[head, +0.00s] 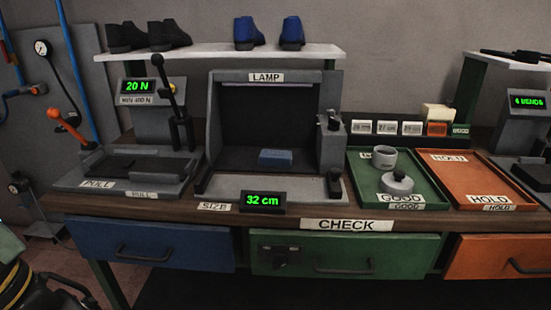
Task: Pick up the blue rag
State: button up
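A small blue, flat-topped, block-like thing (275,158) lies inside the dark lamp booth (214,130), on its floor near the front. It looks like the blue rag, folded, though at this size I cannot be sure it is cloth. Nothing touches it from above.
A lever stands at the booth's right side, and a 32 cm display (264,202) sits in front. The pull tester (150,115) with its upright lever is on the left. A green tray (420,175) with a cup and a knobbed weight, and an empty orange tray (462,175), lie right.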

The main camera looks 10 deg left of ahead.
aim_at(267, 157)
jog(key=u, duration=0.5)
jog(key=l+u, duration=0.2)
jog(key=u, duration=0.25)
jog(key=i+l+u, duration=0.1)
jog(key=l+u, duration=0.15)
jog(key=u, duration=0.15)
jog(key=l+u, duration=0.25)
jog(key=u, duration=0.2)
jog(key=l+u, duration=0.15)
jog(key=l, duration=0.25)
jog(key=k+l+u, duration=0.15)
jog(key=l, duration=0.2)
jog(key=l+u, duration=0.2)
jog(key=l, duration=0.2)
jog(key=k+l, duration=0.1)
jog(key=l, duration=0.25)
jog(key=k+l, duration=0.15)
jog(key=l, duration=0.25)
